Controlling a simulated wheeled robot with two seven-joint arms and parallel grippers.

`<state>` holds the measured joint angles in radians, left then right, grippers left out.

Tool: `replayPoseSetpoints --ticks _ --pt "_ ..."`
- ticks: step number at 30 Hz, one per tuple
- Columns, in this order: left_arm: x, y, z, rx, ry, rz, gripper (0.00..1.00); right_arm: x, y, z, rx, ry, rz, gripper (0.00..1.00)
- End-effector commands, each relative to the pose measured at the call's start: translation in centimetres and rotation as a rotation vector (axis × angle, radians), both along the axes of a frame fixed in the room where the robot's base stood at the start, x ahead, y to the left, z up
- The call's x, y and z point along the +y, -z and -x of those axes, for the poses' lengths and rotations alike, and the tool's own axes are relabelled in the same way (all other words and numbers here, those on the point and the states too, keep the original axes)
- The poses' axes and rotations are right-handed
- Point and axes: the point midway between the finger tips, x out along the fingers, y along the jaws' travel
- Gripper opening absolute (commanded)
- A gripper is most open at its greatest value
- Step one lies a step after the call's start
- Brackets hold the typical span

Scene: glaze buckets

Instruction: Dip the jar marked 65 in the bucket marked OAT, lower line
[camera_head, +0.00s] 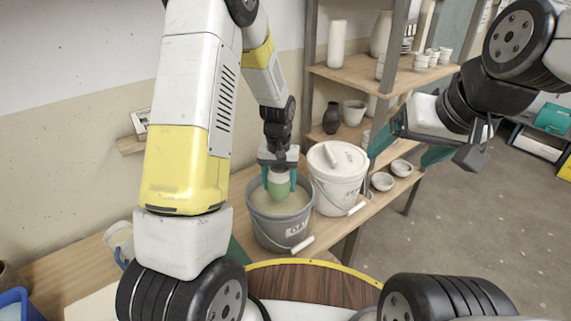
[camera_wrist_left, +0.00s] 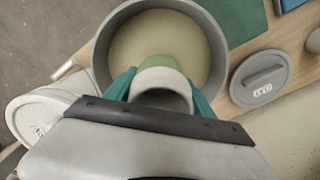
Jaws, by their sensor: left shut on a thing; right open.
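The jar (camera_head: 279,188) is held by my left gripper (camera_head: 279,180), whose teal fingers are shut on its sides. It looks green below, and the left wrist view shows its pale grey open mouth (camera_wrist_left: 163,80). No number shows on it. The jar is upright at the mouth of the grey bucket (camera_head: 268,234), over beige glaze; I cannot tell whether its base touches the glaze. The bucket's front label is only partly readable; its rim rings the jar in the left wrist view (camera_wrist_left: 100,62). My right gripper (camera_head: 403,152) is open and empty, away to the right.
A white lidded bucket (camera_head: 337,186) stands right beside the grey one. A grey lid (camera_wrist_left: 258,84) with upside-down lettering lies by the grey bucket. Shelves (camera_head: 365,82) with pots stand behind. Small bowls (camera_head: 382,181) sit on the right. Open floor lies at right.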

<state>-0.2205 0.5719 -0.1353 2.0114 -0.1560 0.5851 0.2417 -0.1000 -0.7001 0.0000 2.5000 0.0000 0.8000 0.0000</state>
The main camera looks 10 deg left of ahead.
Motion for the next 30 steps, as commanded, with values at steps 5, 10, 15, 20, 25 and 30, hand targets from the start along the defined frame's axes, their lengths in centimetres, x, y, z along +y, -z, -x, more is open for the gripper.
replayPoseSetpoints --ticks 5,10,15,20,25,30 --pt "0.0 1.2 0.0 0.000 0.000 0.000 0.05 0.0 0.0 0.0 0.000 0.000 0.000 0.84" --pt "0.0 1.5 0.0 0.000 0.000 0.000 0.05 0.0 0.0 0.0 0.000 0.000 0.000 0.84" --pt "0.0 1.5 0.0 -0.001 0.000 0.000 0.05 0.0 0.0 0.0 0.000 0.000 0.000 0.84" --pt "0.0 1.8 0.0 0.000 0.000 0.000 0.05 0.0 0.0 0.0 0.000 0.000 0.000 0.84" --pt "0.0 3.1 0.1 0.002 0.000 -0.001 0.05 0.0 0.0 0.0 0.000 0.000 0.000 0.84" --pt "0.0 4.6 0.0 0.002 0.000 -0.001 0.05 0.0 0.0 0.0 0.000 0.000 0.000 0.84"
